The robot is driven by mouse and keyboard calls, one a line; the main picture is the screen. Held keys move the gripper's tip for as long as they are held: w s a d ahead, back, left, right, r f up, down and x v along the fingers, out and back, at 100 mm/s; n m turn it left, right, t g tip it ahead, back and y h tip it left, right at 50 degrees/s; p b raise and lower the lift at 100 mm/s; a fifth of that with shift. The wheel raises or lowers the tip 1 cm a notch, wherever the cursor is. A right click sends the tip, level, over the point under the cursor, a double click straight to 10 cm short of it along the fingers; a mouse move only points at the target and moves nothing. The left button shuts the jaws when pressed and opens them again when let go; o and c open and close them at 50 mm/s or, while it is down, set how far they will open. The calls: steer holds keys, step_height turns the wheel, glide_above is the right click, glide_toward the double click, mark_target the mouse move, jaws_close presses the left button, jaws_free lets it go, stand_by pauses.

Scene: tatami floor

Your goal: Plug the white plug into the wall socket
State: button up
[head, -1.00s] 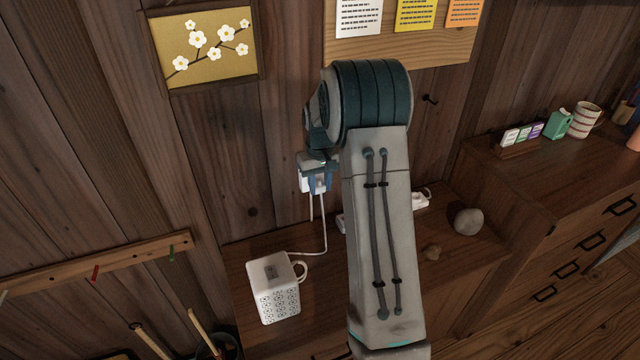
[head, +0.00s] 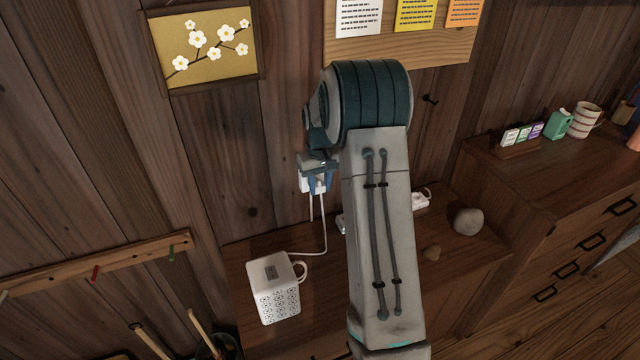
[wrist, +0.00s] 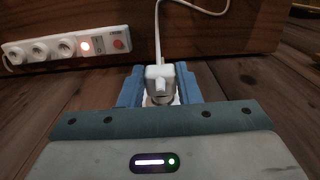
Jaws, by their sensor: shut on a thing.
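The white plug (wrist: 158,76) is held between the two blue fingers of my gripper (wrist: 160,90) in the wrist view. In the head view my gripper (head: 319,183) is at the wooden wall, left of my forearm, with the plug partly hidden between its fingers. A white plate, seemingly the wall socket (head: 305,184), shows beside and behind the fingers. Most of the socket is hidden, and I cannot tell how far the plug sits in it. The plug's white cord (head: 323,228) hangs down toward a white patterned appliance (head: 280,300).
A grey stone (head: 468,221) lies on the right. A framed flower picture (head: 203,44) and a notice board hang above.

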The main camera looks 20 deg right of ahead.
mark_target(318, 184)
steer(key=shift+w, duration=0.5)
stand_by(0.3)
steer(key=o, duration=1)
steer(key=shift+r, duration=0.1)
steer(key=shift+r+b, duration=0.45)
steer(key=shift+r, duration=6.4)
